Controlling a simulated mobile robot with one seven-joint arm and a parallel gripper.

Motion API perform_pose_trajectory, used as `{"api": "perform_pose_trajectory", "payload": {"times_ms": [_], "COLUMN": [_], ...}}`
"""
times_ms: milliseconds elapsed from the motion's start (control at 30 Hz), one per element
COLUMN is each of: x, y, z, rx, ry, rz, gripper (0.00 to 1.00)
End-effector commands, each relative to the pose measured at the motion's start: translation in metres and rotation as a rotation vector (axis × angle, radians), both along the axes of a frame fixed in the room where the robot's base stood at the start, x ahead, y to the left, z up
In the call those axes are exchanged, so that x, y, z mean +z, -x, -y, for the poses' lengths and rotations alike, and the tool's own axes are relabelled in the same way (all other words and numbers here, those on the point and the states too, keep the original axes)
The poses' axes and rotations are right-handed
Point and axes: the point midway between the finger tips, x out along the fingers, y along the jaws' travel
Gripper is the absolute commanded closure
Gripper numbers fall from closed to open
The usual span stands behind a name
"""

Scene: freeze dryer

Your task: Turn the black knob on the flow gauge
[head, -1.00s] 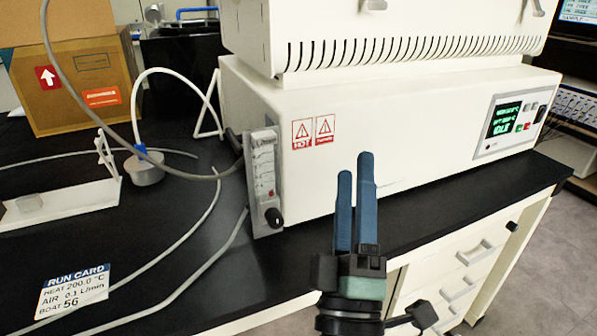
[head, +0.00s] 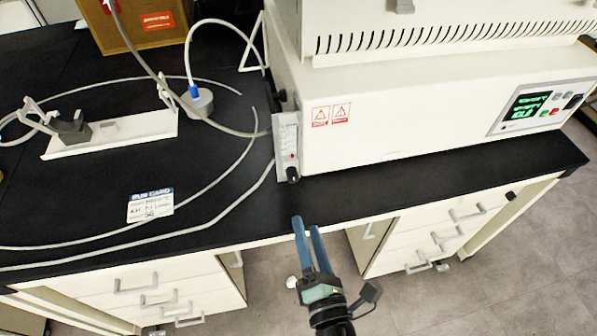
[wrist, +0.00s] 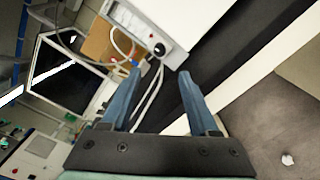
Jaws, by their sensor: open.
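The flow gauge (head: 287,138) is a narrow grey upright panel on the left end of the white furnace's front. Its black knob (head: 293,174) sits at the gauge's lower end. In the wrist view the knob (wrist: 159,49) shows as a dark round spot beyond the fingers, above the gap between them. My gripper (head: 306,222) has two blue fingers, open and empty. In the head view it is in front of the bench edge, below the knob in the picture and apart from it. In the wrist view the fingers (wrist: 160,78) are spread apart.
The white furnace (head: 430,115) stands on the black bench, with a lit display (head: 528,105) at right. A run card (head: 150,205), hoses and a white stand (head: 110,135) lie at left. Drawers (head: 440,235) are under the bench. Bench top just before the furnace is clear.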

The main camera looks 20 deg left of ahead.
Motion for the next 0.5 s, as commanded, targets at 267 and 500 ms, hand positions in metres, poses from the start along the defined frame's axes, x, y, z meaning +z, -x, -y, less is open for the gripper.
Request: {"api": "perform_pose_trajectory", "payload": {"times_ms": [267, 500], "x": [0.002, 0.001], "y": [-0.045, -0.082], "z": [-0.030, -0.055], "rx": [0.001, -0.001], "ry": [-0.003, -0.003], "rz": [0.006, 0.005], "gripper": [0.39, 0.39]}}
